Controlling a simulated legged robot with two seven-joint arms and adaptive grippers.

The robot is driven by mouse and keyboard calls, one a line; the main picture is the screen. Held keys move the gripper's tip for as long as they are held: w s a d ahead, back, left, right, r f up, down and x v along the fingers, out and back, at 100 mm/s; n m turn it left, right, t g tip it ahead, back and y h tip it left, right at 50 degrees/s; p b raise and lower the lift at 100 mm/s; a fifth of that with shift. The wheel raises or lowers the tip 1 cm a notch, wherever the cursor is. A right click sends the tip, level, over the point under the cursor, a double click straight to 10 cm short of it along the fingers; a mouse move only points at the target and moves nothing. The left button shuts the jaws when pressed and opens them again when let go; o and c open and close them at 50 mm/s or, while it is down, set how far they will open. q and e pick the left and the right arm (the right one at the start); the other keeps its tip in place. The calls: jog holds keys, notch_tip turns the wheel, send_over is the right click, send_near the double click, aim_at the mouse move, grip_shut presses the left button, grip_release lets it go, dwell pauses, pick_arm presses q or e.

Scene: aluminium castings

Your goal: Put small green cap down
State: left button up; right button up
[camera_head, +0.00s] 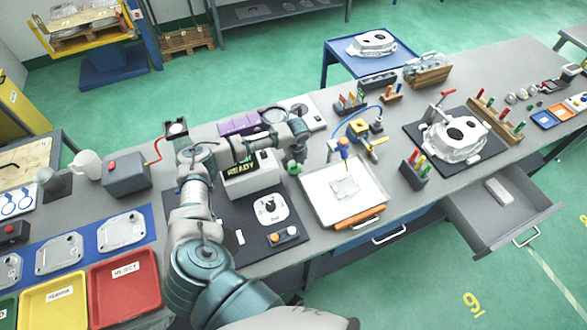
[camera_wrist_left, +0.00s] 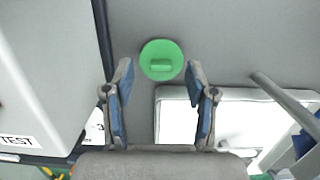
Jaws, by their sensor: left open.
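The small green cap (camera_wrist_left: 161,60) is a round disc with a raised grip bar, lying on the grey bench top. It also shows in the head view (camera_head: 293,169), partly covered by my gripper. My left gripper (camera_wrist_left: 160,70) is open, with one fingertip on each side of the cap and a gap to both. In the head view my left gripper (camera_head: 297,154) reaches down over the cap, between the READY tester and the white tray. My right gripper is out of view.
The READY tester (camera_head: 250,180) stands close on the left of the cap. The white tray (camera_head: 365,205) with an orange-handled tool lies close on the right. A blue-tubed yellow device (camera_head: 358,127) stands behind the tray. Only a narrow strip of bench is free here.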

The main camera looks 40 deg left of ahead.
pick_arm(q)
notch_tip(320, 180, down, 2)
jog(key=shift+w+f, duration=0.1)
jog(key=shift+d, duration=0.1)
jog(key=shift+c, duration=0.3)
jog(key=c, duration=0.8)
jog(key=shift+r, duration=0.2)
